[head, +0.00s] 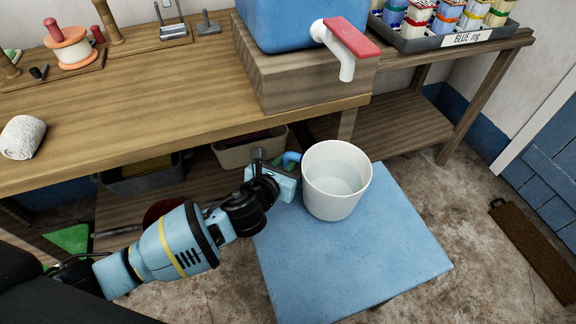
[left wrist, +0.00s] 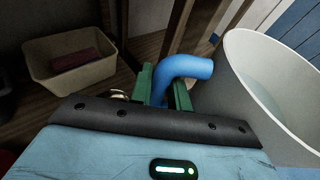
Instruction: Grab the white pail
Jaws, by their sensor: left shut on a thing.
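My right gripper is in neither view.
A wooden bench (head: 180,98) runs above, with a blue tank (head: 285,22) and its red-levered tap (head: 345,45). A tray labelled "BLUE mg" (head: 450,40) holds several jars. Bins (head: 240,150) sit on the low shelf. A brown mat (head: 535,250) lies at right; the floor between is clear.

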